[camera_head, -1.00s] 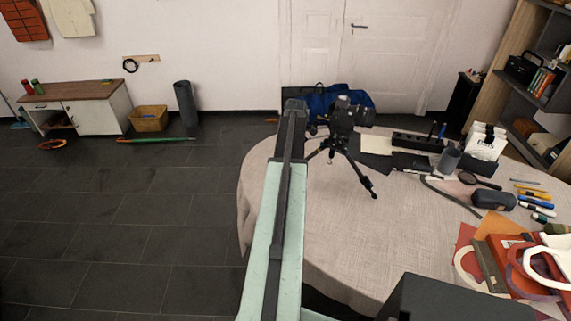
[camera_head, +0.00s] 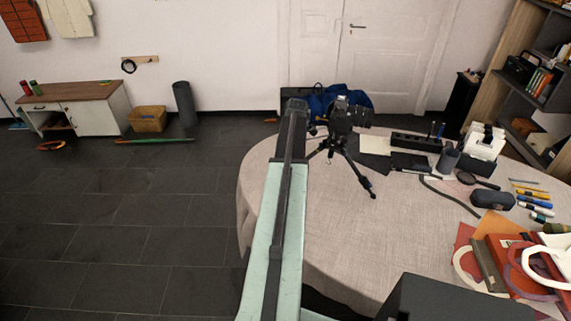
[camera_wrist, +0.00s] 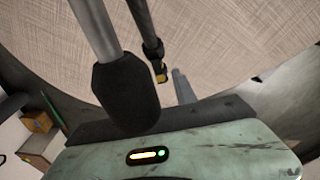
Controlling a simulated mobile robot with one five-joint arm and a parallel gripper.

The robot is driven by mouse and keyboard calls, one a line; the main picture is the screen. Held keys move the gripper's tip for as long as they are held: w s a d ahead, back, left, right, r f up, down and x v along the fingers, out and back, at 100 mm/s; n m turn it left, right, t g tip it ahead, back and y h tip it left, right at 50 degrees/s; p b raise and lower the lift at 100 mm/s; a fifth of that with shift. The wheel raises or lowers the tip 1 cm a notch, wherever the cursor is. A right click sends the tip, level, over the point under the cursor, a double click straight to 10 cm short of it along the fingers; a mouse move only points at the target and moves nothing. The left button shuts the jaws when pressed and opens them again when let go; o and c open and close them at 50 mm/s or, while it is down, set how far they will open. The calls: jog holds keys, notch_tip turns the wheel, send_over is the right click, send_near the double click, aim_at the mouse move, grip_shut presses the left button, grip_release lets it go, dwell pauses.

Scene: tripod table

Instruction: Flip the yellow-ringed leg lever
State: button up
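The black camera tripod (camera_head: 342,145) stands on the round cloth-covered table (camera_head: 330,225), with a camera (camera_head: 350,116) on top. In the wrist view, a dark leg with a yellow ring (camera_wrist: 160,72) shows at upper middle; its lever cannot be made out clearly. Another leg, grey with a thick black end (camera_wrist: 125,92), is close to the lens at left. My gripper (camera_wrist: 184,90) shows only as a pale grey tip beyond my mint-green housing, just below the ringed end. Contact cannot be judged. In the head view my arm hides the fingers, left of the tripod.
Papers, a power strip (camera_head: 417,142), a grey cup (camera_head: 448,158), a magnifier and a dark case (camera_head: 493,199) lie right of the tripod. Folders and tape rings (camera_head: 538,264) fill the table's right front. A blue bag (camera_head: 325,98) is behind.

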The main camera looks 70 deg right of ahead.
notch_tip(320, 180, up, 8)
jog(key=s+p, duration=0.1)
jog(key=p, duration=0.6)
jog(key=shift+d+f, duration=0.2)
jog(key=shift+d, duration=0.05)
jog(key=shift+c, duration=0.3)
